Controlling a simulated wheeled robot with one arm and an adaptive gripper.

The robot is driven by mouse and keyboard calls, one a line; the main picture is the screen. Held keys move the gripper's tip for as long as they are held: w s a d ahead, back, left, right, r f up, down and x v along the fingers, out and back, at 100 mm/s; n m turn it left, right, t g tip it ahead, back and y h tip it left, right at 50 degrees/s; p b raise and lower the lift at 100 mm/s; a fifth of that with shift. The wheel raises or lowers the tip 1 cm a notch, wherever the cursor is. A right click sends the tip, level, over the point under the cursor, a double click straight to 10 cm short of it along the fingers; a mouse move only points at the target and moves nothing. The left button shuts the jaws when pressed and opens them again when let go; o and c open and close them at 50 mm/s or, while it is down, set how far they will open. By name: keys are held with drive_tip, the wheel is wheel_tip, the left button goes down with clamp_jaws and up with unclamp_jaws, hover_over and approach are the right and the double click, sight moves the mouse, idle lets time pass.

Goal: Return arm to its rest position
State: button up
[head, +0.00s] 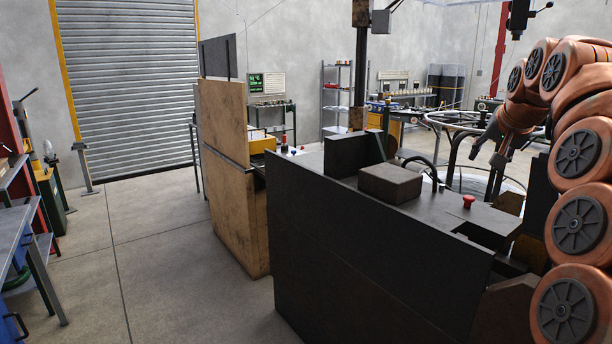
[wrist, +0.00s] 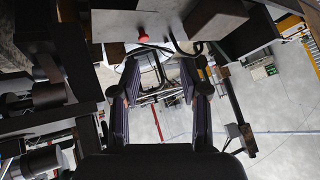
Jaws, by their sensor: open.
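My arm is orange with dark round joint covers and stands folded along the right side of the head view. My gripper (head: 485,150) is at the end of it, above the far right part of a dark machine and apart from it. In the wrist view my gripper (wrist: 160,78) has its two dark fingers spread apart, with nothing between them. The rest position itself is not marked in either view.
The dark machine (head: 370,260) fills the middle front, with a grey block (head: 392,183) and a red button (head: 468,201) on top. The button also shows in the wrist view (wrist: 143,37). A round metal frame (head: 470,122) stands behind. Floor at left (head: 165,270) is clear.

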drive_tip(key=s+a+f+n+g+y, duration=0.2)
drive_tip(key=s+a+f+n+g, duration=0.3)
drive_tip(key=s+a+f, duration=1.25)
drive_tip(key=s+a+f+g, duration=0.1)
drive_tip(key=s+f, duration=0.3)
drive_tip(key=s, duration=0.4)
drive_tip(key=s+a+f+n+g, duration=0.1)
drive_tip(key=s+a+f+g, duration=0.1)
drive_tip(key=s+f, duration=0.3)
drive_tip(key=s+a+f+n+g, duration=0.1)
drive_tip(key=s+f, duration=0.4)
drive_tip(key=s, duration=0.8)
drive_tip(key=shift+a+f+g, duration=0.25)
drive_tip(key=shift+a+g, duration=0.25)
drive_tip(key=shift+a, duration=0.15)
drive_tip(key=shift+s+a, duration=0.1)
